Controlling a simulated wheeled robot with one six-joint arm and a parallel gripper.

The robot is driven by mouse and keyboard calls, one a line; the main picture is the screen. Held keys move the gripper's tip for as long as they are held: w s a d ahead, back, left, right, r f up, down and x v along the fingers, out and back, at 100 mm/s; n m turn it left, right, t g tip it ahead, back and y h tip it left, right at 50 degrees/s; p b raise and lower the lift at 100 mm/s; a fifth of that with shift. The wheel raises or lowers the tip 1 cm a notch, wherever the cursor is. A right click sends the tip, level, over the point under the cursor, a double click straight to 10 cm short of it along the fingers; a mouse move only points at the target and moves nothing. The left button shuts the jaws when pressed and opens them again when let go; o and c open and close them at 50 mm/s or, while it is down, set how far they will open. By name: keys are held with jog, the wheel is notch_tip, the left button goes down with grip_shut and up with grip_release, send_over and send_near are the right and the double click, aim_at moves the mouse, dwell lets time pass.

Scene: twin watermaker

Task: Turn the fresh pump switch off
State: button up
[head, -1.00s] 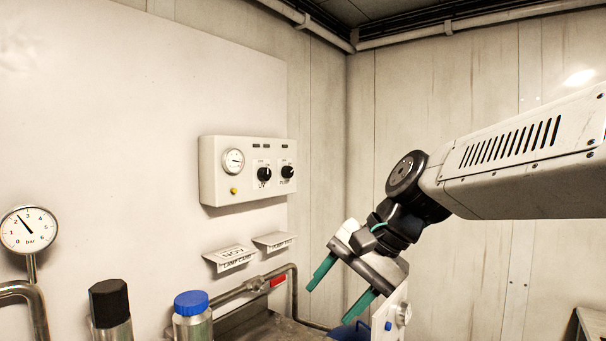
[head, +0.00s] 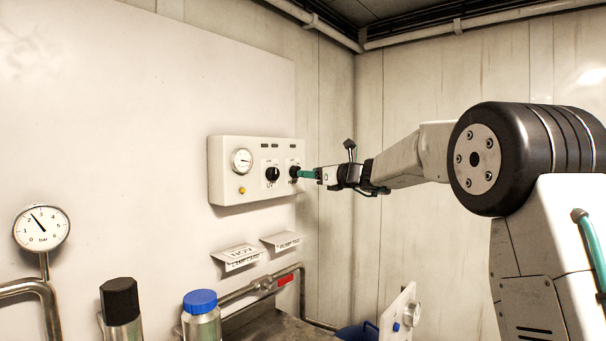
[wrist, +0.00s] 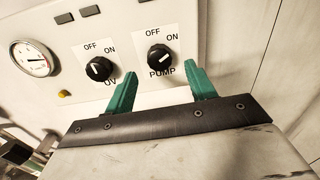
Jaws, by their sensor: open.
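The pump switch is a black rotary knob (wrist: 159,57) on the white control box, labelled PUMP with OFF above and ON to its right. Its pointer direction is too small to tell surely. My gripper (wrist: 160,70) is open in the wrist view, with one green finger on each side of the knob's lower part. I cannot tell whether they touch it. In the head view my gripper (head: 302,174) is at the pump knob (head: 294,171), partly covering it and its label.
A similar UV knob (wrist: 99,69) sits just left of the left finger. The control box (head: 225,172) also carries a gauge (head: 242,159) and a yellow button (head: 242,190). Below are label cards (head: 238,256), a blue-capped bottle (head: 201,320) and a black-capped one (head: 121,320).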

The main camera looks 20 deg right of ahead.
jog(key=x, duration=0.4)
jog(key=c, duration=1)
jog(key=shift+o, duration=0.2)
jog(key=shift+n, duration=0.3)
jog(key=n, duration=1.1)
jog(key=shift+f, duration=0.1)
jog(key=shift+n, duration=0.4)
